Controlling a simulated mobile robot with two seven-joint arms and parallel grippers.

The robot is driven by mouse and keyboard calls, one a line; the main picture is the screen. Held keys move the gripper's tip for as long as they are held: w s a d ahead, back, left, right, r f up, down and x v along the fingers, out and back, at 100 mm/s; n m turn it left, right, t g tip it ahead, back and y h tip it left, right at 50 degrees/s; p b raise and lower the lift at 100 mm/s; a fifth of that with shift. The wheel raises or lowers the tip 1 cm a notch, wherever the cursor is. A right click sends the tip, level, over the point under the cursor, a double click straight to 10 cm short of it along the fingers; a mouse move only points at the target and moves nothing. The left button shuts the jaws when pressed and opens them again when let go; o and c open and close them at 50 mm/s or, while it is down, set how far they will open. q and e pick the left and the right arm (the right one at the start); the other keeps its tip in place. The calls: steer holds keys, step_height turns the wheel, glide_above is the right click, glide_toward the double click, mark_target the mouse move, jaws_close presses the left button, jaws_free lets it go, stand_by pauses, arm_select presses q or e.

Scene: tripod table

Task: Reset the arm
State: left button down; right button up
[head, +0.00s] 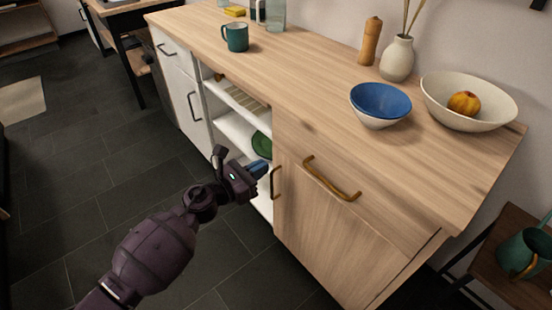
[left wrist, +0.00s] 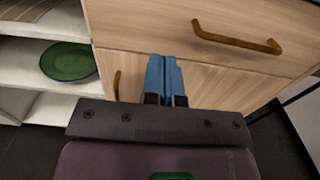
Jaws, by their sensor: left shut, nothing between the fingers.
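My left arm comes in from the lower left in the head view, and its gripper (head: 258,169) is in front of the open shelves of the wooden cabinet (head: 330,230). The blue fingers are together with nothing between them. In the left wrist view the shut fingers (left wrist: 166,75) show against the cabinet's wooden front, beside a small vertical handle (left wrist: 116,84). I cannot tell whether they touch the front. My right gripper is not in either view.
The open shelves hold a green plate (left wrist: 69,62). A bronze drawer handle (head: 331,183) sticks out. The dark floor (head: 80,180) is clear.

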arm_select(q)
steer(key=v, duration=0.3)
steer(key=shift+s+a, duration=0.1)
steer(key=shift+s, duration=0.05)
